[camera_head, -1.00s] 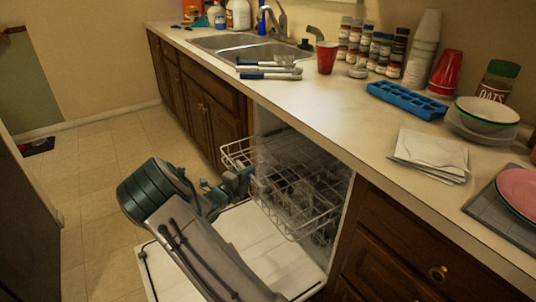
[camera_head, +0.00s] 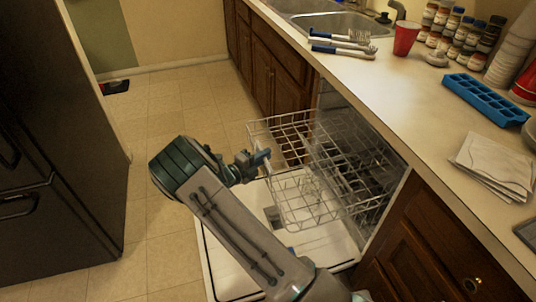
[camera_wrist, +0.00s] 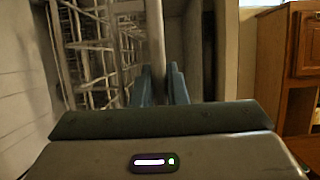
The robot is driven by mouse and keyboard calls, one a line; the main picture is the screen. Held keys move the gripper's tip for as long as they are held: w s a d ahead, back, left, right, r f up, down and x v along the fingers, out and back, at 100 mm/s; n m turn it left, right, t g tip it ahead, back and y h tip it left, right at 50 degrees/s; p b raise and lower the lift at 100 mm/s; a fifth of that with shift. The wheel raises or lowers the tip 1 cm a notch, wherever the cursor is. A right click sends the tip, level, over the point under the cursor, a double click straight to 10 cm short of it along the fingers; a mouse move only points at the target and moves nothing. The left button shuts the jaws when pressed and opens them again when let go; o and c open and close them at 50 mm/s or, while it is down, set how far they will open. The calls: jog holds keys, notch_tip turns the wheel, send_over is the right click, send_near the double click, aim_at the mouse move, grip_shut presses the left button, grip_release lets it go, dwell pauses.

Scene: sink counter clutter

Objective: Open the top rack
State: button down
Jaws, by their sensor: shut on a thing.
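The top rack (camera_head: 308,213) is a white wire basket in the open dishwasher, standing out past the counter's front edge over the lowered door (camera_head: 232,277). My gripper (camera_head: 262,158) is at the rack's left, outer side in the head view. In the wrist view my gripper (camera_wrist: 161,84) has its two blue fingers shut around a pale upright bar (camera_wrist: 156,35) of the rack. Wire grid (camera_wrist: 95,50) shows to the left of the fingers. My arm covers part of the lowered door.
A wooden cabinet (camera_head: 432,245) stands right of the dishwasher. Brushes (camera_head: 342,43), a red cup (camera_head: 405,38) and a blue ice tray (camera_head: 487,98) lie on the counter. A dark fridge (camera_head: 55,150) stands at left. The tiled floor between is clear.

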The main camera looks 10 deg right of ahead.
jog(key=c, duration=1.7)
grip_release()
jog(key=v, duration=1.3)
jog(key=shift+s+a, duration=0.25)
jog(key=shift+a, duration=0.05)
